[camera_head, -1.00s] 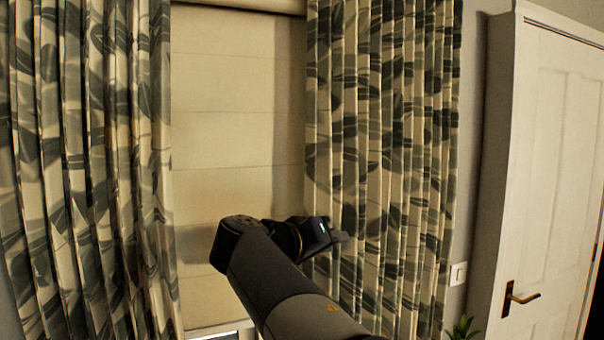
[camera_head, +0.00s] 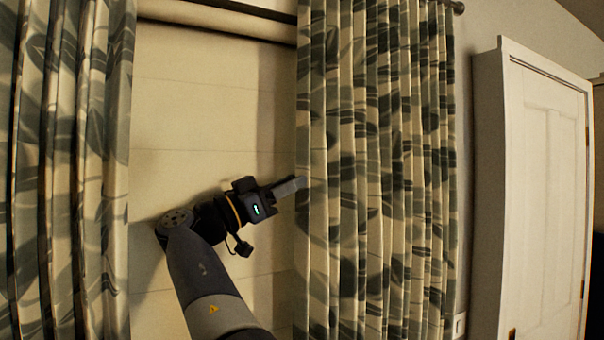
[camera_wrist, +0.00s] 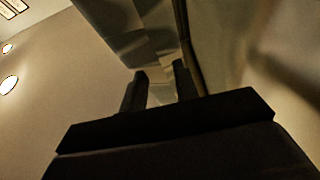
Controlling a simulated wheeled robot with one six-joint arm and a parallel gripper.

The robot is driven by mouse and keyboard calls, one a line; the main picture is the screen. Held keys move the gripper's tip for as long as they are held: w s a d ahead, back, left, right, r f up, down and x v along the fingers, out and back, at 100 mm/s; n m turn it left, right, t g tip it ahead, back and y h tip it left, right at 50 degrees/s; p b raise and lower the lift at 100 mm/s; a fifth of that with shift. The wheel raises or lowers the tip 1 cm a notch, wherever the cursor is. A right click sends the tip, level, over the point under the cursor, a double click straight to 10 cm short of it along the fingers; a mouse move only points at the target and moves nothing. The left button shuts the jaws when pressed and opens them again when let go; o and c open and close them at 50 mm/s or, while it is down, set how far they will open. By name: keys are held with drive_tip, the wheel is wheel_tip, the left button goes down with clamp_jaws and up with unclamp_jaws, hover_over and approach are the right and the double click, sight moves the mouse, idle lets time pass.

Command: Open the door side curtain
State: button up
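The door side curtain (camera_head: 375,170) is the right-hand one, patterned in grey-green leaves on cream, hanging in folds between the blind and the door. My gripper (camera_head: 296,185) is at this curtain's left edge, about mid-height in the head view, pointing right. In the wrist view my gripper (camera_wrist: 160,72) shows two dark fingers apart, with the curtain (camera_wrist: 140,35) just beyond and between their tips. I cannot tell whether the fingers touch the cloth. The fingertips look open and not closed on it.
A pale blind (camera_head: 210,110) covers the window behind my arm. The other curtain (camera_head: 65,170) hangs at the left. A rod (camera_head: 458,7) runs along the top. A white door (camera_head: 545,200) stands at the right, beyond a strip of bare wall.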

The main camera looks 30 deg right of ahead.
drive_tip(key=p+x, duration=0.1)
drive_tip(key=x, duration=0.2)
drive_tip(key=shift+d, duration=0.25)
clamp_jaws()
idle(0.5)
